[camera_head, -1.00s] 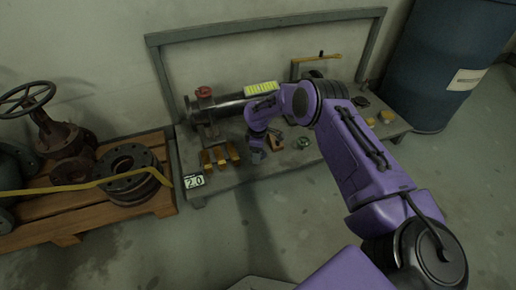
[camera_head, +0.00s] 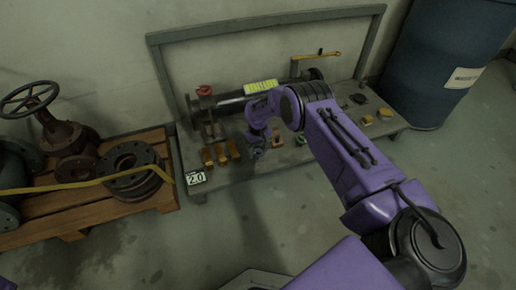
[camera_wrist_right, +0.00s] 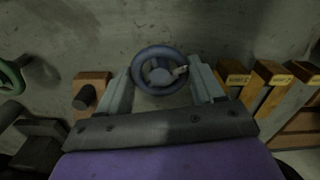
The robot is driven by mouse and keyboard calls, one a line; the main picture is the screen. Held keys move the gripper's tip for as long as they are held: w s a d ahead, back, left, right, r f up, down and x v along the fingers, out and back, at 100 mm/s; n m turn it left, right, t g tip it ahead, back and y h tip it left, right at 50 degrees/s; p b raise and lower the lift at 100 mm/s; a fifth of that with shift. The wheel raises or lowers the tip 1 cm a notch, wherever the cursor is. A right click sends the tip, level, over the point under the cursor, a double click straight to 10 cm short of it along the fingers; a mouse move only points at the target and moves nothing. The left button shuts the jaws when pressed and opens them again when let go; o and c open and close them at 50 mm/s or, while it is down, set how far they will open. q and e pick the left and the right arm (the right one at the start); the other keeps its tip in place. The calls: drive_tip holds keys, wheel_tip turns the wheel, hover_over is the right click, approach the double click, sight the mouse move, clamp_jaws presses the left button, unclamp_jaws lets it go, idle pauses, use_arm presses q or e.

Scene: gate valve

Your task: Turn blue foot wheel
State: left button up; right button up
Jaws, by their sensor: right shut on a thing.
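The blue wheel (camera_wrist_right: 160,74), a dark blue ring with a hub, lies in the middle of the right wrist view. My right gripper (camera_wrist_right: 161,72) has one finger on each side of it and is shut on its rim. In the head view my right gripper (camera_head: 256,150) is low at the front of the bench and small. The blue wheel cannot be made out clearly there. My left gripper is not in view.
A grey bench (camera_head: 240,178) carries a dark pipe with a red wheel (camera_head: 204,90), yellow-brown blocks and a green wheel (camera_head: 302,139). A pallet (camera_head: 70,207) with rusty valve parts stands left, a blue drum (camera_head: 440,70) right. The front floor is clear.

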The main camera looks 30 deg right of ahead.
sight(258, 150)
drive_tip(key=shift+a+m, duration=0.1)
drive_tip(key=shift+m, duration=0.6)
drive_tip(key=shift+f, duration=0.1)
drive_tip(key=o, duration=1)
drive_tip(key=shift+o, duration=0.2)
use_arm(q)
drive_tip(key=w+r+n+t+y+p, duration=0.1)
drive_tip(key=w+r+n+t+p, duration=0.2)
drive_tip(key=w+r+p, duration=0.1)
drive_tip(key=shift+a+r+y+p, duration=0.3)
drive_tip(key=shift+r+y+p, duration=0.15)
drive_tip(key=shift+p, duration=0.15)
use_arm(e)
wheel_tip(258, 150, up, 11)
drive_tip(key=shift+f, duration=0.2)
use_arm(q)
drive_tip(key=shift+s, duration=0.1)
